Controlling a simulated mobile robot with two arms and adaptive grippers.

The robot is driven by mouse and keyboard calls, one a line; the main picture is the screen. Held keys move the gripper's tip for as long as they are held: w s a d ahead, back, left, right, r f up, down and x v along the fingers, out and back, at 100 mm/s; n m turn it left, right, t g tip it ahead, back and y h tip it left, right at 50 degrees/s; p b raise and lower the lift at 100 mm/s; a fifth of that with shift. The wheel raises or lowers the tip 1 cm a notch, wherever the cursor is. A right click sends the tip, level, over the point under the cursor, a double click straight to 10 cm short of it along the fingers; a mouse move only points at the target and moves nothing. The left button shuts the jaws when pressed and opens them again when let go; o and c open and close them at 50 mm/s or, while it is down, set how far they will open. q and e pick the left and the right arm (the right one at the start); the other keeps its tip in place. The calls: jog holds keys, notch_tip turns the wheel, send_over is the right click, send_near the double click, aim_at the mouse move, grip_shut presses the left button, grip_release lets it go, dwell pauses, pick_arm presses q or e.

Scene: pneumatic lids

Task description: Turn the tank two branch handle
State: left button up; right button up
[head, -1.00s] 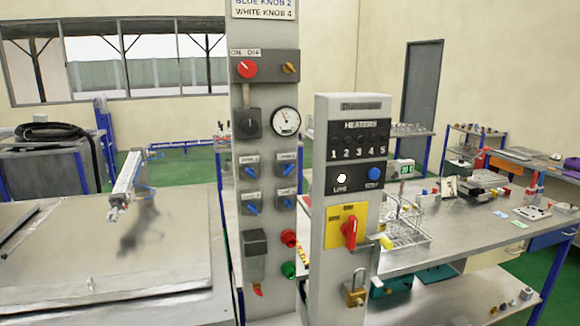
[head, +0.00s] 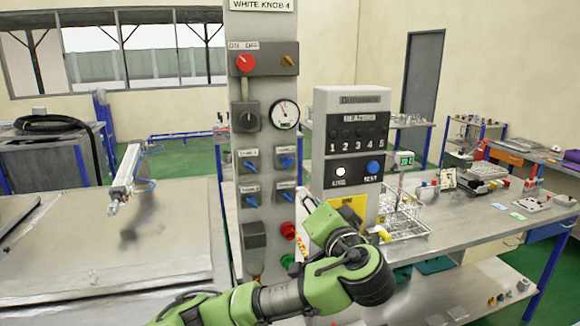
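Four small blue handles with white labels sit in two rows on the grey column in the head view: upper left (head: 252,165), upper right (head: 286,163), lower left (head: 252,201) and lower right (head: 287,197). Their labels are too small to read surely, so I cannot tell which is the tank two branch handle. My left gripper (head: 305,216) is at the right edge of the column, just right of and below the lower right handle, apparently apart from it. Its fingers are small and partly hidden by the wrist, so their opening is unclear. My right gripper is not in view.
A red knob (head: 246,62), a dark knob (head: 245,117) and a gauge (head: 285,114) are above the handles. Red (head: 288,230) and green buttons are below. The heaters panel (head: 352,135) stands close on the right. A metal bench (head: 105,240) lies left.

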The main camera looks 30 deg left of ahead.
aim_at(289, 165)
pick_arm(q)
jog(key=shift+n+y, duration=0.4)
jog(key=shift+y, duration=0.2)
jog(key=w+a+r+p, duration=0.1)
jog(key=w+a+p, duration=0.1)
jog(key=a, duration=0.1)
jog(key=w+a+r+p, duration=0.1)
jog(key=w+a+p, duration=0.1)
jog(key=w+a, duration=0.1)
jog(key=w+a+r+p, duration=0.1)
jog(key=w+a+p, duration=0.1)
jog(key=w+a, duration=0.1)
jog(key=shift+a+r, duration=0.35)
jog(key=shift+a, duration=0.45)
jog(key=shift+w+a+f+p, duration=0.2)
jog(key=shift+w+a+p, duration=0.2)
jog(key=shift+w+a, duration=0.1)
jog(key=shift+s, duration=0.1)
grip_shut()
